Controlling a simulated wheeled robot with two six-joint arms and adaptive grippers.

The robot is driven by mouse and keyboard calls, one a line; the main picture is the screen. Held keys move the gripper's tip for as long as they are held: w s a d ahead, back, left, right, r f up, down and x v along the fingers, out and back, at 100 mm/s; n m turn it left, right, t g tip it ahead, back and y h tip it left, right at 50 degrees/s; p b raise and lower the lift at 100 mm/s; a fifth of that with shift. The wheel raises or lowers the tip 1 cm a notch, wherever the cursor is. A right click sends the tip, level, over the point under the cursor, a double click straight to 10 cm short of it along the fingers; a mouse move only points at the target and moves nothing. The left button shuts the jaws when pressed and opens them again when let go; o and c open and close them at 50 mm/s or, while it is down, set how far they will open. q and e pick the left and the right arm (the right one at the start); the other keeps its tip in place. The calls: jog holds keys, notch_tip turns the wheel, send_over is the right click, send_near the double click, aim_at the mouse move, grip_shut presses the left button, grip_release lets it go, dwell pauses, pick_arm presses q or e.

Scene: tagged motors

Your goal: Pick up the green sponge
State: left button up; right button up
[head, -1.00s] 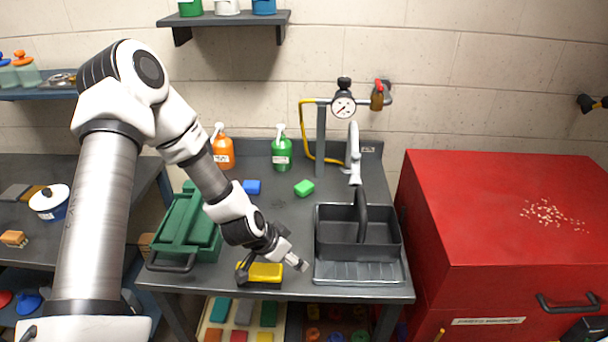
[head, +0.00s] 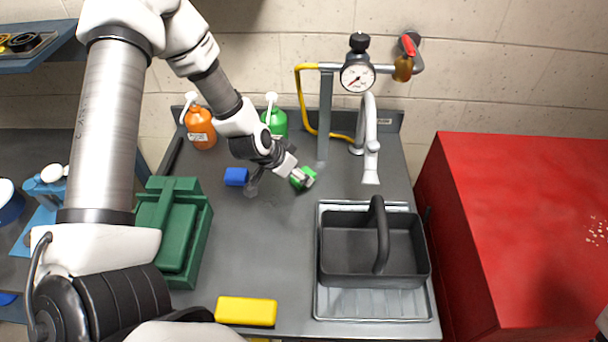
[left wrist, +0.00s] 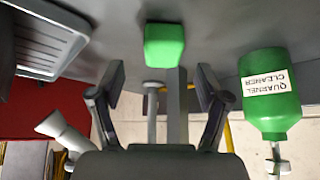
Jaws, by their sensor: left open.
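The green sponge (head: 297,183) lies on the grey bench top, right of the blue sponge, partly hidden behind my gripper in the head view. It shows whole in the left wrist view (left wrist: 164,46), just beyond the fingertips and roughly between them. My left gripper (head: 281,184) is close to the sponge. Its two fingers stand apart with nothing between them, as the left wrist view (left wrist: 160,82) also shows. I cannot tell whether a finger touches the sponge. My right gripper is not in view.
The blue sponge (head: 236,176) and yellow sponge (head: 246,311) lie on the bench. A green spray bottle (left wrist: 270,105) and an orange one (head: 201,130) stand behind. A green toolbox (head: 203,228) is left; a dark caddy (head: 335,276) on a drain tray and a tap (head: 370,160) are right.

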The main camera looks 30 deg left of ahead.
pick_arm(q)
jog(key=x, duration=0.5)
jog(key=shift+w+a, duration=0.15)
jog(key=shift+a, duration=0.1)
jog(key=shift+w+f, duration=0.15)
jog(key=shift+w, duration=0.05)
jog(key=shift+s+d+r, duration=0.1)
jog(key=shift+s+r, duration=0.1)
jog(key=shift+r, duration=0.05)
jog(key=shift+c, duration=1.1)
jog(key=shift+s, duration=0.1)
jog(key=c, duration=0.5)
jog(key=shift+c, duration=1.4)
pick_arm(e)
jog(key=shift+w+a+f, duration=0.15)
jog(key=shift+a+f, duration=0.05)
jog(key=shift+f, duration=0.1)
